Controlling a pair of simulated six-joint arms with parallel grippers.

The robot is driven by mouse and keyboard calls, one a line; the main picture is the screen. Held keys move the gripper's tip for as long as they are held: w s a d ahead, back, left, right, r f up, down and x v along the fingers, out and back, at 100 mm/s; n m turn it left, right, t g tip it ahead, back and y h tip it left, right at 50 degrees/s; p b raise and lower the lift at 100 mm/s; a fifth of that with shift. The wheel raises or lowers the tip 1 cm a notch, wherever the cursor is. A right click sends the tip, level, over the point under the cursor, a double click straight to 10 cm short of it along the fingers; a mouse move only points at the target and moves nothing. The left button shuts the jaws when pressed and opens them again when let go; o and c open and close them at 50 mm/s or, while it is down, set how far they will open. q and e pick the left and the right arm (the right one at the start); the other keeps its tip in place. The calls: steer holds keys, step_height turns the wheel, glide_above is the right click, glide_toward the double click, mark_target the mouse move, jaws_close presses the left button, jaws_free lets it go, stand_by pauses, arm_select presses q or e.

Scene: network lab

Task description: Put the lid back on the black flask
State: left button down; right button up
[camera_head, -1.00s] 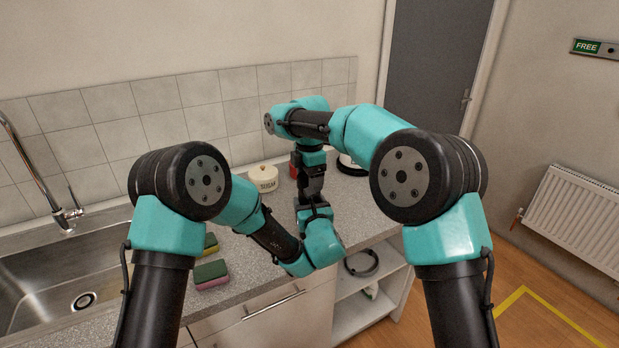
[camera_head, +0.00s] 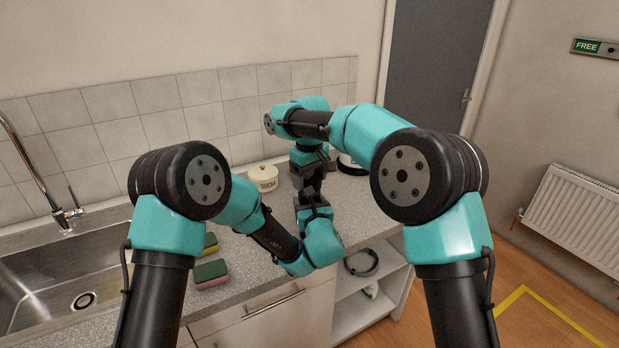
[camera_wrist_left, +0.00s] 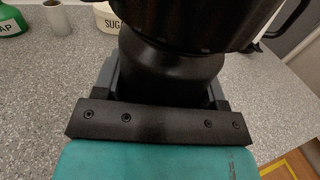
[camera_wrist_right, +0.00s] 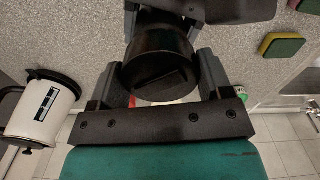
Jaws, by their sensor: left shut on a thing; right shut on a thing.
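My left gripper (camera_head: 312,203) is shut on the black flask (camera_wrist_left: 168,82), which stands between its fingers in the left wrist view. My right gripper (camera_head: 312,172) points down right above the left one. It is shut on a round black piece, the lid (camera_wrist_right: 158,75), seen between its fingers in the right wrist view. A wide dark shape covers the flask's top in the left wrist view. Whether lid and flask touch is hidden; they are close together and roughly in line.
A white sugar jar (camera_head: 264,178) stands on the counter (camera_head: 345,205) left of the grippers. A white kettle (camera_wrist_right: 42,112) with a black handle stands behind to the right. Sponges (camera_head: 210,274) lie by the sink (camera_head: 45,270). A green bottle and a grey cylinder (camera_wrist_left: 57,18) stand farther off.

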steer(key=m, duration=1.7)
steer(key=shift+m, duration=0.4)
steer(key=m, duration=0.3)
steer(key=shift+a+m, duration=0.1)
steer(key=shift+m, duration=0.3)
steer(key=m, duration=0.3)
steer(key=shift+m, duration=0.4)
steer(key=m, duration=0.3)
steer(key=shift+m, duration=0.4)
steer(key=m, duration=0.4)
steer(key=o, duration=0.9)
